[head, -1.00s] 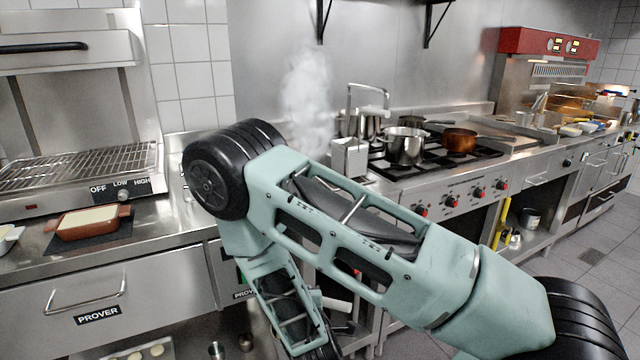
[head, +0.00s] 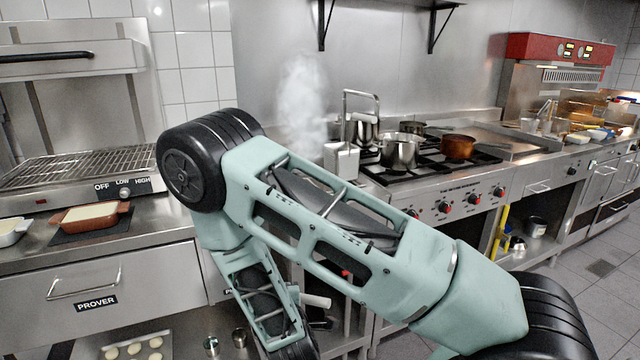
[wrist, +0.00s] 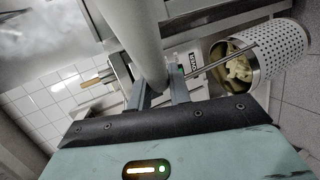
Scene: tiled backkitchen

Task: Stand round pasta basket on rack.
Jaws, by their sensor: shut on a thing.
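The round pasta basket (wrist: 278,52) is a perforated metal cylinder with pale pasta inside. It shows at the right of the wrist view, tilted there, with a thin rod running to its handle. My gripper (wrist: 160,95) is shut on the pale grey handle (wrist: 140,35). In the head view the pale handle end (head: 316,300) shows beside my forearm; my fingers and the basket body are hidden behind my arm. A wire rack (head: 70,165) lies under the hood at the left; I cannot tell if it is the task's rack.
A square basket (head: 341,160) with an upright handle stands left of the stove, with steam behind it. Pots (head: 399,152) sit on the burners. A brown dish (head: 92,217) rests on the left counter (head: 150,225). Drawers and shelves lie below the counter.

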